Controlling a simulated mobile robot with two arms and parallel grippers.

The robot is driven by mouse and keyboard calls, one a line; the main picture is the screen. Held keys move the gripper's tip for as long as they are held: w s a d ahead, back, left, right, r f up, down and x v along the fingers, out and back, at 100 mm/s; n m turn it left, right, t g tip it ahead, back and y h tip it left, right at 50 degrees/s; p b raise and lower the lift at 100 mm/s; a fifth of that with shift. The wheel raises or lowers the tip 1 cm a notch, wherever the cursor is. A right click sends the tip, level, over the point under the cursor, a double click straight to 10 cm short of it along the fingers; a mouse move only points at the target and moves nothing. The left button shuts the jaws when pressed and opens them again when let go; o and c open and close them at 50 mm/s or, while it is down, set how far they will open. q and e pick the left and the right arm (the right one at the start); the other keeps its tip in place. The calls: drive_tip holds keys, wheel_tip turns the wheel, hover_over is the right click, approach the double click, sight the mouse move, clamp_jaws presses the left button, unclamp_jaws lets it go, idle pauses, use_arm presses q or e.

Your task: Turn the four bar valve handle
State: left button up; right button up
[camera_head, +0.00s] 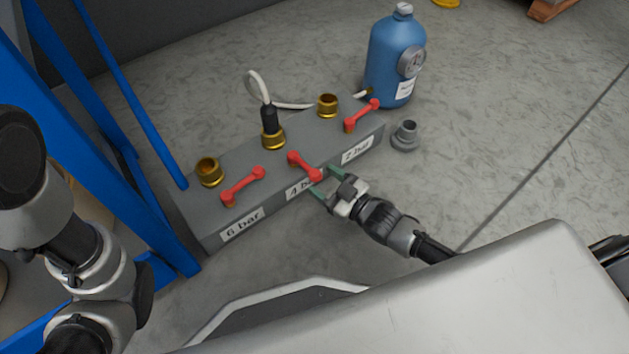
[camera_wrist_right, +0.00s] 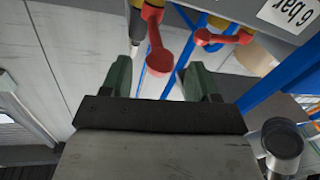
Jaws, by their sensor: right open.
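The 4 bar valve handle (camera_head: 304,166) is the middle red handle on the grey block. It lies crosswise to the block, with its near end over the front edge, partly above the "4 bar" label. My right gripper (camera_head: 324,183) is at that near end, its green fingers open. In the right wrist view the red handle's rounded end (camera_wrist_right: 159,60) shows between the open fingers (camera_wrist_right: 161,76); I cannot tell whether they touch it. Only links of my left arm show at the left; its gripper is out of view.
The 6 bar handle (camera_head: 243,186) and 2 bar handle (camera_head: 361,116) lie along the grey block (camera_head: 196,209). A hose plug (camera_head: 270,121) stands in the middle brass fitting. A blue bottle (camera_head: 390,50) and grey fitting (camera_head: 405,135) stand right. Blue frame posts (camera_head: 115,150) rise left.

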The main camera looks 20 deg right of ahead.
sight(315, 174)
drive_tip(key=shift+b+x, duration=0.6)
drive_tip(key=shift+x, duration=1)
clamp_jaws()
